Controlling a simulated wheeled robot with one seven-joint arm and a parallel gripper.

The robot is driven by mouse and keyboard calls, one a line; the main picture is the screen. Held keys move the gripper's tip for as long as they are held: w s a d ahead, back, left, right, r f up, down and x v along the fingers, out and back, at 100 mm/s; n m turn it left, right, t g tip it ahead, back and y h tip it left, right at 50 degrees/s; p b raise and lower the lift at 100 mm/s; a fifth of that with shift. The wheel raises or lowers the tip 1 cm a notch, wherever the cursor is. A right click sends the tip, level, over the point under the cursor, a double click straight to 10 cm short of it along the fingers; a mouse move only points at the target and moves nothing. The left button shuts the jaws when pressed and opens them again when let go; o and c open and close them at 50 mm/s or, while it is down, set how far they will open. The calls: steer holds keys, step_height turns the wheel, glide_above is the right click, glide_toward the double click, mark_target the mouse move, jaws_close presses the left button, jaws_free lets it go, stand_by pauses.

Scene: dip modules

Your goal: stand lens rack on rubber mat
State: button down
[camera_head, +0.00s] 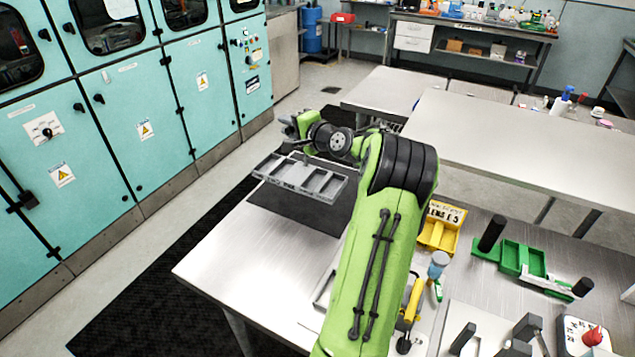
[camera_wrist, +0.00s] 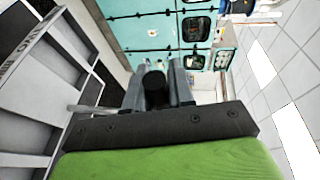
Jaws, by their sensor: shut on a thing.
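The lens rack (camera_head: 299,177) is a long grey tray with several open compartments, seen in the head view at the table's far left. My gripper (camera_head: 297,124) is at its back side, shut on the rack. In the wrist view my gripper (camera_wrist: 158,88) has its two fingers around a dark round piece, and the rack (camera_wrist: 32,105) fills the left side, with lettering on its rim. The rubber mat (camera_head: 305,212) is a dark grey sheet on the table, partly hidden below the rack. The rack appears raised above the mat; the exact gap is hard to tell.
The metal table (camera_head: 222,262) is bare to the left and front of the mat. A yellow bin (camera_head: 440,228), a green holder (camera_head: 522,258) and several tools stand to the right of my arm. Teal cabinets (camera_head: 135,125) line the left wall.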

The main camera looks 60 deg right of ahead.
steer(key=b, duration=0.1)
glide_above(291, 174)
step_height(291, 174, down, 10)
steer(key=shift+d+r, duration=0.1)
steer(key=shift+r, duration=0.1)
steer(key=shift+f+b, duration=0.2)
steer(key=shift+b, duration=0.15)
steer(key=c, duration=1)
jaws_free()
steer(key=shift+o, duration=0.2)
